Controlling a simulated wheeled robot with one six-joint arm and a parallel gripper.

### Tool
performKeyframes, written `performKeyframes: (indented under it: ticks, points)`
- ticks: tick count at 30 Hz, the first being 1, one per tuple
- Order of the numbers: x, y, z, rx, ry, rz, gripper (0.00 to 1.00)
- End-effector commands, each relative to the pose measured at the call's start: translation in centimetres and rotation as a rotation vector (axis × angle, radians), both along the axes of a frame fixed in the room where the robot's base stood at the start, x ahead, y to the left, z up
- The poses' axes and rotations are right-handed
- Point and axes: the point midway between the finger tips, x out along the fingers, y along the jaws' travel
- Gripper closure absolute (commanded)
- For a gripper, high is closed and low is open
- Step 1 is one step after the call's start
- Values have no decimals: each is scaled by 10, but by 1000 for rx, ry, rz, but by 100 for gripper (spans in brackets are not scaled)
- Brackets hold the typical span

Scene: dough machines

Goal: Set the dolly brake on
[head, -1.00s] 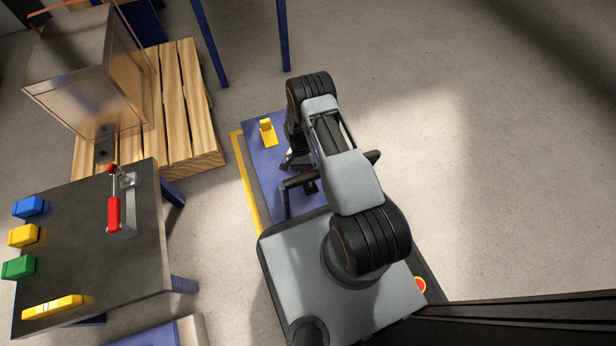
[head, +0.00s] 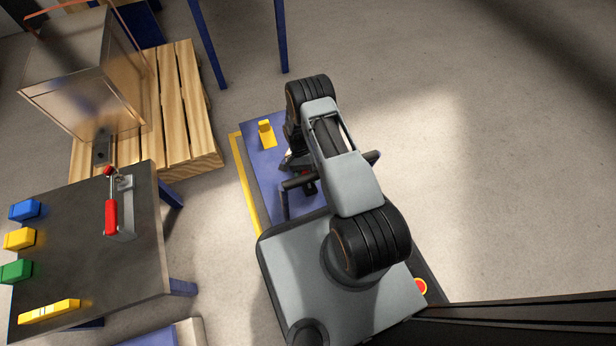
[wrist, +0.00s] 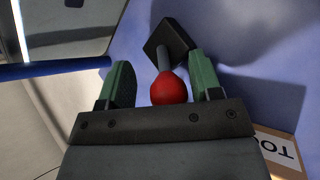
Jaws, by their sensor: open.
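A lever with a red ball knob (wrist: 169,88) and a grey stem rises from a dark square base (wrist: 168,42) on a blue surface in the wrist view. I take it to be the dolly brake. My gripper (wrist: 160,60) has its two green fingers apart, one on each side of the knob, with gaps visible. The knob looks free, not clamped. In the head view the blue dolly deck (head: 258,158) lies below my arm, which hides much of it. A small yellow block (head: 266,131) sits on the deck.
A dark table (head: 75,240) at left carries a red-handled clamp (head: 111,216) and several coloured blocks. A wooden pallet (head: 200,130) with a clear box (head: 75,90) stands behind it. A label (wrist: 281,152) shows at lower right in the wrist view. The floor at right is clear.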

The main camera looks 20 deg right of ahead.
Motion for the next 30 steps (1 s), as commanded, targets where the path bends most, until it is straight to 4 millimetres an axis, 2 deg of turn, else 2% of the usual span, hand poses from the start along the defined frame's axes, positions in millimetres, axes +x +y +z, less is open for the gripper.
performKeyframes:
  ticks: [5,8,21,30]
  points:
    - [3,0,4,0,-1,0,41]
    - [11,0,13,0,-4,0,41]
    - [70,-2,75,0,-3,-2,41]
    - [92,-3,97,0,-1,-2,41]
